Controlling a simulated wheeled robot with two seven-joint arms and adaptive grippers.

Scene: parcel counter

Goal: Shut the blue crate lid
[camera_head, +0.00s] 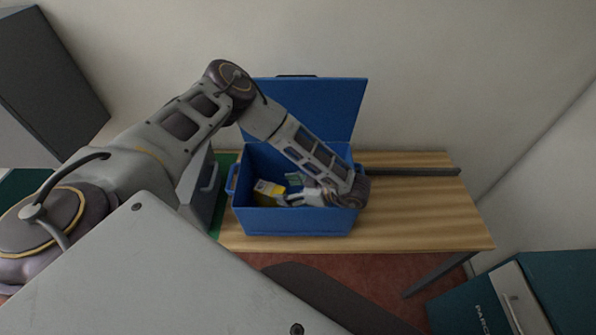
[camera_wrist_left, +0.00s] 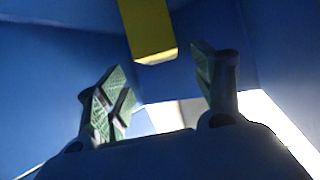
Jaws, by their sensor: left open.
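The blue crate (camera_head: 293,222) stands on the wooden counter. Its blue lid (camera_head: 338,103) is open and leans back upright behind it, near the wall. My left arm reaches over the crate from the left, and my left gripper (camera_head: 293,190) is down inside the crate opening, open. In the left wrist view the left gripper (camera_wrist_left: 165,92) has its green-padded fingers apart with nothing clearly between them. A yellow box (camera_head: 268,190) lies inside the crate; it shows beyond the fingers in the left wrist view (camera_wrist_left: 148,28). My right gripper is not in view.
The wooden counter (camera_head: 420,205) is clear to the right of the crate, with a dark bar (camera_head: 410,171) along its back. A grey box-like object (camera_head: 203,190) stands left of the crate. A teal parcel case (camera_head: 560,285) is at the lower right.

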